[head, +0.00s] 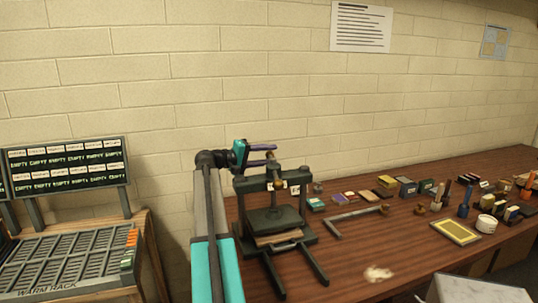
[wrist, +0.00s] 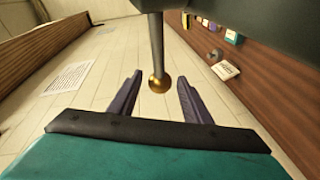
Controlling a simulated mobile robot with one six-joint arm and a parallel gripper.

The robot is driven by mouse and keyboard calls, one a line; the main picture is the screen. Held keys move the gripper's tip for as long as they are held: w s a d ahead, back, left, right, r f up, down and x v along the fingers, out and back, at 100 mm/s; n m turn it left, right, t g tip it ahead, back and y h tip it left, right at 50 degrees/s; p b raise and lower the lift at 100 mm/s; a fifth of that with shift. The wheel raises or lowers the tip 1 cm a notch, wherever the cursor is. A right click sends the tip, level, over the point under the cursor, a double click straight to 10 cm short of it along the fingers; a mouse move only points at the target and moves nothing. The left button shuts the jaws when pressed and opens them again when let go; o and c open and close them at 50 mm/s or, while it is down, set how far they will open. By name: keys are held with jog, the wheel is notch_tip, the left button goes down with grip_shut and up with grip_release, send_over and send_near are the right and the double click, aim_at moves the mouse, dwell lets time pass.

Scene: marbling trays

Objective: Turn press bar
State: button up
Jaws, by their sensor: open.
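The press (head: 291,218) is a dark metal frame standing on the wooden table, with an upright screw at its top. A grey metal bar with a round brass end (wrist: 159,83) hangs into the wrist view from the dark press part above. My gripper (head: 272,155) is at the top of the press, its two purple fingers pointing right. In the wrist view my gripper (wrist: 158,92) is open, with the brass end between the fingers and a gap on each side. I cannot tell whether the bar lies deep enough between them. The bar is small and partly hidden by the fingers in the head view.
A grey angled rod (head: 353,213) lies on the table right of the press. Small boxes, bottles and a yellow-framed tray (head: 455,232) crowd the right. A warm rack (head: 70,262) stands at the left. The wall is close behind the press. A pale patch (head: 378,274) marks the bare front table.

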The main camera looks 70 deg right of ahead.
jog(key=shift+s+d+f, duration=0.1)
jog(key=shift+s+d, duration=0.25)
jog(key=shift+d, duration=0.05)
grip_shut()
jog(key=shift+w+a, duration=0.1)
